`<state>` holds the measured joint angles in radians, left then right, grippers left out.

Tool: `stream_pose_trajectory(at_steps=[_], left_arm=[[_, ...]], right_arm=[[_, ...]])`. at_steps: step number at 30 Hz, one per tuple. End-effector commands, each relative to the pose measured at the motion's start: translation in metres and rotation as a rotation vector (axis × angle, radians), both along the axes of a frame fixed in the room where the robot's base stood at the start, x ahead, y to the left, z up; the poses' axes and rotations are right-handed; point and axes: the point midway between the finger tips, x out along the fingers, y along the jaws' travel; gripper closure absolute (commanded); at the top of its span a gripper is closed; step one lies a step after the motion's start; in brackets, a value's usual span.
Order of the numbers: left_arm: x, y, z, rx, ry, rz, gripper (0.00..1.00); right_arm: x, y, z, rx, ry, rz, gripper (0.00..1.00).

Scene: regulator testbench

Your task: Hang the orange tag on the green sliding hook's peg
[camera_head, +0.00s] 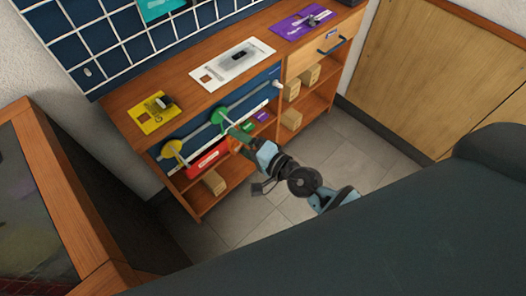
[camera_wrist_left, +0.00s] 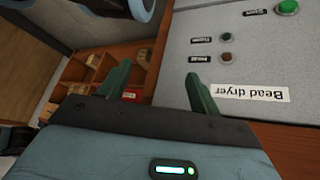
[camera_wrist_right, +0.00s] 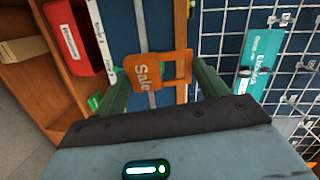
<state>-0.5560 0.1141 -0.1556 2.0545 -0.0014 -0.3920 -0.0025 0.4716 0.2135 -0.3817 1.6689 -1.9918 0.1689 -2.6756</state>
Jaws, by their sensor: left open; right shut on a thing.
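The orange tag (camera_wrist_right: 146,76), with "Sale" on it, lies between the fingers of my right gripper (camera_wrist_right: 160,85), which is shut on it. In the head view my right gripper (camera_head: 238,136) is at the front of the workbench, close to the green sliding hook (camera_head: 221,117) on the rail. A bit of orange (camera_head: 233,146) shows by its fingertips. I cannot tell whether the tag touches the green hook's peg. My left gripper (camera_wrist_left: 165,90) is open and empty, near a grey box marked "Bead dryer" (camera_wrist_left: 250,60); it is outside the head view.
A yellow hook (camera_head: 172,151) sits left of the green one on the rail, and a white one (camera_head: 278,85) right. A red bin (camera_head: 207,161) and wooden blocks (camera_head: 214,182) are on the shelves below. A wire grid panel (camera_head: 110,40) rises behind the worktop.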

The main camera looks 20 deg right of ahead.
Motion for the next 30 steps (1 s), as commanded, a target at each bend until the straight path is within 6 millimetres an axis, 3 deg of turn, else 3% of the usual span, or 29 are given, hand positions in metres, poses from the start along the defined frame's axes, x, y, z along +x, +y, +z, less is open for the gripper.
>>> stream_pose_trajectory(at_steps=[18,30], left_arm=[[-0.003,-0.001,0.007,-0.003,0.003,0.005,0.36],[-0.004,-0.001,0.006,-0.003,0.006,0.004,0.36]], right_arm=[[-0.026,-0.043,-0.031,0.066,-0.113,-0.251,0.50],[-0.027,-0.045,-0.033,0.070,-0.121,-0.266,0.50]])
